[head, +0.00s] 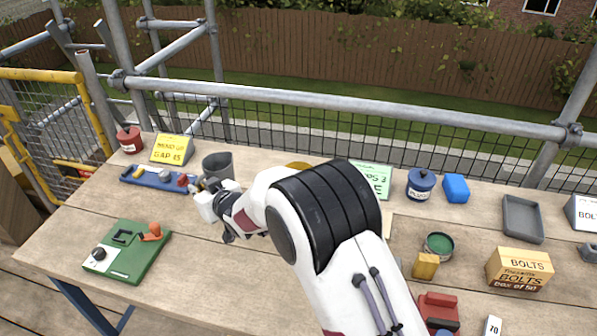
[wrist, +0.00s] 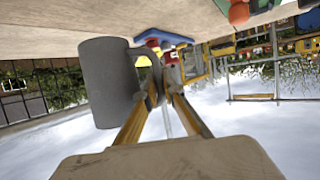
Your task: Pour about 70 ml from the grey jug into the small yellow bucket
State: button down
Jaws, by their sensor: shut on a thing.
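The grey jug (head: 218,164) stands upright at the left-middle of the table in the head view, its open top showing. My gripper (head: 207,188) is shut on its handle. In the wrist view the jug (wrist: 108,85) is beside the gripper fingers (wrist: 160,90), which close on the handle. I cannot tell whether the jug's base touches the table. A yellow rim (head: 298,165), possibly the small yellow bucket, shows behind my arm to the right of the jug; most of it is hidden. The jug's contents are not visible.
A blue tray (head: 155,180) with small parts lies left of the jug, near a yellow sign (head: 171,149) and red pot (head: 130,140). A green device (head: 127,252) is front left. A blue pot (head: 421,186), green tin (head: 438,244) and bolts box (head: 519,268) stand right of my arm.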

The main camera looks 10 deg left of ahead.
jog(key=shift+w+d+f+m+t+h, duration=0.45)
jog(key=shift+w+d+f+m, duration=0.1)
jog(key=shift+w+d, duration=0.2)
jog(key=shift+w+d+f+m+t+h, duration=0.4)
jog(key=shift+w+d+f+m+t, duration=0.15)
jog(key=shift+w, duration=0.25)
jog(key=shift+w+d+f+m+t+h, duration=0.45)
jog(key=shift+w+d+m, duration=0.15)
jog(key=shift+w+d, duration=0.2)
jog(key=shift+w+d+f, duration=0.3)
jog(key=shift+d+f, duration=0.05)
jog(key=shift+d, duration=0.25)
jog(key=w+d+r+m+t+y, duration=0.1)
jog(key=d+r+m+y, duration=0.1)
jog(key=d+r+m, duration=0.2)
jog(key=w+d+r+m+t+y, duration=0.1)
jog(key=w+d+r+m+y, duration=0.1)
jog(key=r, duration=0.7)
jog(key=shift+d+m+y, duration=0.7)
jog(key=shift+d+m, duration=0.5)
jog(key=shift+m, duration=0.5)
jog(key=shift+d+r, duration=0.15)
